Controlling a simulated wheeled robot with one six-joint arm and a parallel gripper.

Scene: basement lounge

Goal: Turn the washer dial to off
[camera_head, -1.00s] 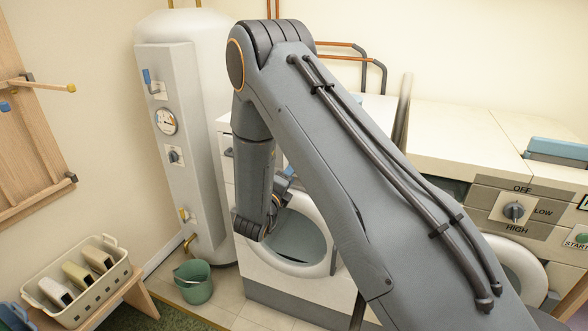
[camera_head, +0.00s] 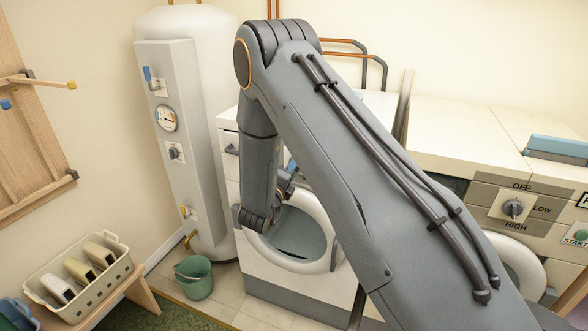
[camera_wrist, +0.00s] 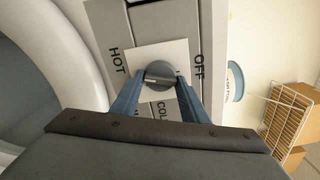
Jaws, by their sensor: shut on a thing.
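The washer dial (camera_wrist: 160,72) is a round grey knob on a white plate, with HOT, OFF and COLD labels around it in the wrist view. Its light pointer line lies roughly across the picture; which end points is unclear. My gripper (camera_wrist: 162,84) has its blue fingers on either side of the knob and is shut on it. In the head view the white washer (camera_head: 275,275) with its round door stands behind my arm. The dial is hidden there by the arm.
A second machine at the right has its own dial (camera_head: 513,208) marked OFF, LOW and HIGH. A white water heater (camera_head: 210,130) stands to the washer's left, with a green bucket (camera_head: 194,278) on the floor. A basket (camera_head: 95,290) is at lower left.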

